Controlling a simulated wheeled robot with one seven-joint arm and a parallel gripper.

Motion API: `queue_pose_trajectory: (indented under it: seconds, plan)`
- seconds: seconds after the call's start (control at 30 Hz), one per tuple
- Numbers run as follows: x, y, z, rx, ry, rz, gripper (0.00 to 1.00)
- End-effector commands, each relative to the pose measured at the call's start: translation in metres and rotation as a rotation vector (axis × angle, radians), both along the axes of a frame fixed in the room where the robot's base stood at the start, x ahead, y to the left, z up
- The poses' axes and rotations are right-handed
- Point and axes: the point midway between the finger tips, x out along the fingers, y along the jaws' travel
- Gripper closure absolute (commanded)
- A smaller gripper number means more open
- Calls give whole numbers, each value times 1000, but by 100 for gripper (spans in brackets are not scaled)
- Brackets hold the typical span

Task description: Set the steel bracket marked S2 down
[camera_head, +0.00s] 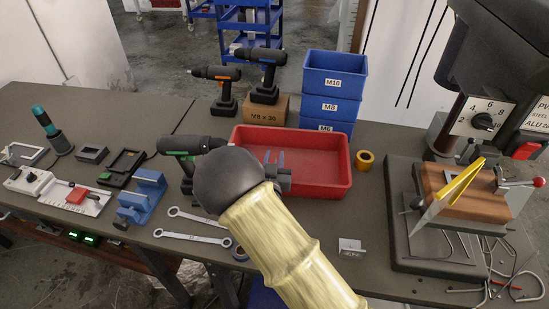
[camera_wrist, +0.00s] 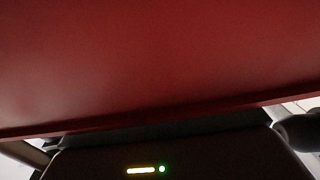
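A small steel bracket (camera_head: 350,247) rests on the bench right of my arm, in front of the red tray. It carries a small mark that is too small to read, so I cannot tell if it is S2. The wrist view is filled by a plain red surface (camera_wrist: 160,65); no bracket or fingers show there.
Blue bins (camera_head: 333,77) and a cardboard box (camera_head: 263,109) stand behind the tray. A drill press base (camera_head: 400,225) with a clamped wooden block is at right. Wrenches (camera_head: 193,237) lie left of my arm. Bench around the bracket is clear.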

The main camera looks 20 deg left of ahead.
Motion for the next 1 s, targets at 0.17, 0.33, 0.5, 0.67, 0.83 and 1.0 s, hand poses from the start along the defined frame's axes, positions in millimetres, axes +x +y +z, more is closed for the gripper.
queue_pose_trajectory:
  seconds: [0.17, 0.33, 0.5, 0.67, 0.83, 1.0]
  plan:
    - [-4, -1, 5, -7, 20, 1, 73]
    - [-38, -5, 3, -5, 15, 2, 73]
    - [-72, -10, 4, -4, 12, 3, 73]
    - [-101, -15, 5, -4, 9, 2, 73]
    - [-117, -17, 7, -2, 7, 1, 73]
    - [-120, -18, 8, -2, 6, 0, 73]
